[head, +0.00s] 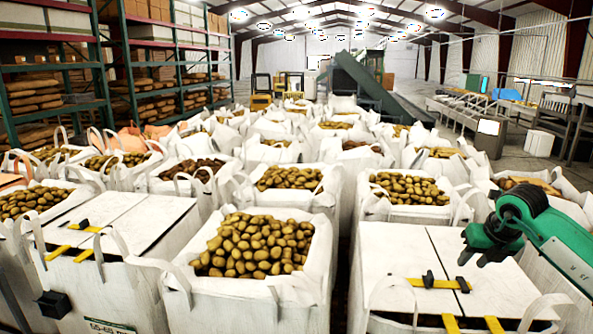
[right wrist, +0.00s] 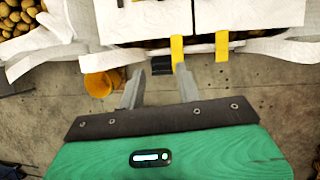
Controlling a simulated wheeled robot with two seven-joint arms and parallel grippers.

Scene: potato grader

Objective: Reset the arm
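My right arm (head: 545,235) is green with black joints and comes in from the right edge of the head view, over the front right white box. In the right wrist view my right gripper (right wrist: 158,88) has two grey fingers set well apart, with nothing between them. Past its fingertips are a small black block (right wrist: 161,65) and yellow straps (right wrist: 222,45) at the box's edge. My left gripper and left arm are not in view.
White sacks of potatoes (head: 252,243) fill the middle in rows. A white-lidded box (head: 385,260) with a yellow bar stands front right; another (head: 135,220) stands front left. An orange-yellow round object (right wrist: 103,83) lies on the concrete floor. Racks (head: 120,60) line the left.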

